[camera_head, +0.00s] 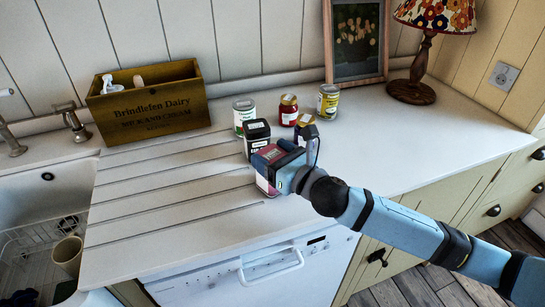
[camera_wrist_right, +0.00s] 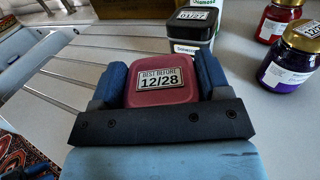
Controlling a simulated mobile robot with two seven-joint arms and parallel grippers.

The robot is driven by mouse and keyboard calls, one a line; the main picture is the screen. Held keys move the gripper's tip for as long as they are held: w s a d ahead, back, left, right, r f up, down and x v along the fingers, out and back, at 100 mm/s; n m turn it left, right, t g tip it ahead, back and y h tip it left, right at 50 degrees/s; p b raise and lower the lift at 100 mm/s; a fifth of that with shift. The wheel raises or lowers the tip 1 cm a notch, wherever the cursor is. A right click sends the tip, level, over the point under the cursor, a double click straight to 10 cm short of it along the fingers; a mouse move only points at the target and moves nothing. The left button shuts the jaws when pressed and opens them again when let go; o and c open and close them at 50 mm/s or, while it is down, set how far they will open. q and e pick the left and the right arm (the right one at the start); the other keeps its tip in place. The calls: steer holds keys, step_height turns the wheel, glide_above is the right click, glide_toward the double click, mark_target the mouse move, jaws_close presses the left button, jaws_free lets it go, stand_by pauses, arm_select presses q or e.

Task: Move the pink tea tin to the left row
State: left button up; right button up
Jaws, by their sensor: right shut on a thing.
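The pink tea tin (camera_head: 263,185) is between the fingers of my right gripper (camera_head: 272,163), in front of the black tin (camera_head: 257,131) on the white counter. In the right wrist view the pink tin's lid (camera_wrist_right: 160,94) faces the camera, with a "Best before 12/28" label. Both blue fingers (camera_wrist_right: 166,80) press on its sides. The tin looks upright and at or close to the counter; I cannot tell whether it touches. A green-and-white can (camera_head: 243,117) stands behind the black tin, roughly in line with it and the pink one.
To the right stand a red jar (camera_head: 288,110), a gold-lidded purple jar (camera_wrist_right: 289,65) and a yellow can (camera_head: 328,101). A wooden crate (camera_head: 150,109) stands at the back left, with grooved counter free before it. The counter's front edge is close to the pink tin.

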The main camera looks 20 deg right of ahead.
steer(key=shift+r, duration=0.1)
steer(key=shift+f, duration=0.2)
steer(key=o, duration=1)
arm_select(q)
steer(key=shift+d+r, duration=0.2)
arm_select(e)
steer(key=shift+o, duration=0.2)
steer(key=shift+s+d+r, duration=0.1)
steer(key=shift+r, duration=0.05)
steer(key=v, duration=1.1)
steer(key=shift+s+d, duration=0.15)
steer(key=shift+s, duration=0.15)
arm_select(q)
steer(key=shift+w, duration=0.1)
steer(key=shift+f, duration=0.15)
